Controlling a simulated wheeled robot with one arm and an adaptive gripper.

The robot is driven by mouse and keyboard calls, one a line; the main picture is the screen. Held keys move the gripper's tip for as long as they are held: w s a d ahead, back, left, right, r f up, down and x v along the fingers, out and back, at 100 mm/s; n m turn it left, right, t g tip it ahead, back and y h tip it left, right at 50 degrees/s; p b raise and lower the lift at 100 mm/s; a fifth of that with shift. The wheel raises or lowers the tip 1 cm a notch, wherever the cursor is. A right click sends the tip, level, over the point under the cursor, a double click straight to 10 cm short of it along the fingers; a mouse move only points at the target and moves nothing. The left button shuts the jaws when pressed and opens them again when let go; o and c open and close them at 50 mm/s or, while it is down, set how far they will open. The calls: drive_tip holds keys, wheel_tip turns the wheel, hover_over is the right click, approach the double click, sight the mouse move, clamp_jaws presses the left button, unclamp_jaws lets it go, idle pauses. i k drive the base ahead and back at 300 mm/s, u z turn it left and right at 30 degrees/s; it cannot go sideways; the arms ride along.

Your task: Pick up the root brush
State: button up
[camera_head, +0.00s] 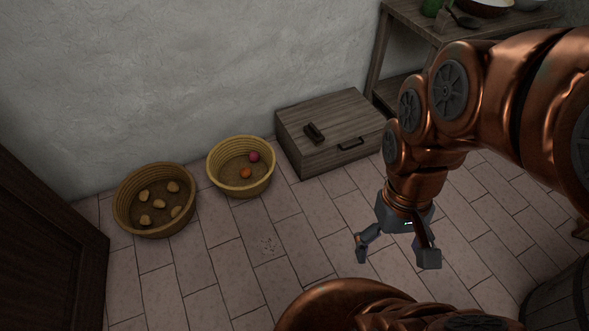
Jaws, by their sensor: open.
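A small dark block-shaped object, which looks like the root brush (314,134), lies on the lid of a low wooden chest (345,110) against the wall. Its bristles cannot be made out at this size. My gripper (395,257) is open and empty, pointing down over the tiled floor. It is to the right of the brush and nearer to me, well apart from it. Nothing covers the brush.
Two round baskets, one with several potatoes (145,220) and one with a few round vegetables (246,173), stand left of the chest. A wooden table (400,12) is at back right, a barrel (560,305) at lower right, dark furniture (45,250) at left. The floor between is clear.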

sight(312, 133)
drive_tip(key=u, duration=1.2)
drive_tip(key=i, duration=1.95)
drive_tip(key=z, duration=1.1)
